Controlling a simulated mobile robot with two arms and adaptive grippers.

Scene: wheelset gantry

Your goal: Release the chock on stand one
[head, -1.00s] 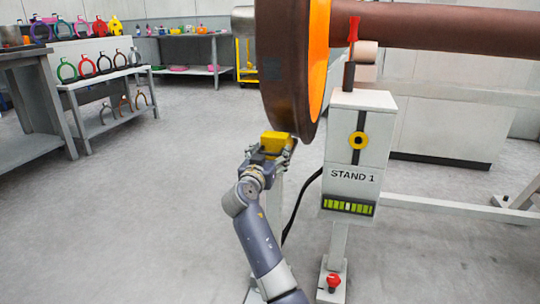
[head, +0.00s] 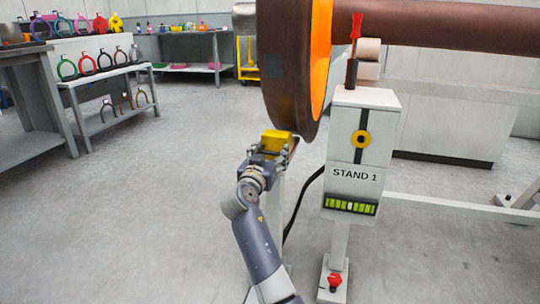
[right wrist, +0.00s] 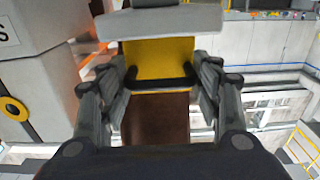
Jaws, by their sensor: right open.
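The yellow chock (head: 277,141) sits under the lower edge of the big brown wheel (head: 285,75) with the orange face, beside the white stand one (head: 361,140), labelled STAND 1. My right gripper (head: 272,160) is just below the chock. In the right wrist view the yellow chock (right wrist: 158,58) shows between the two open fingers of my right gripper (right wrist: 160,80). I cannot tell whether the fingers touch it. A light grey plate (right wrist: 160,22) crosses the top of that view. My left gripper is not in view.
A red-handled tool (head: 353,50) stands on top of stand one, and a red knob (head: 334,281) sits at its foot. A brown axle (head: 440,28) runs right from the wheel. A rack of coloured rings (head: 100,70) stands at left. Floor at left is clear.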

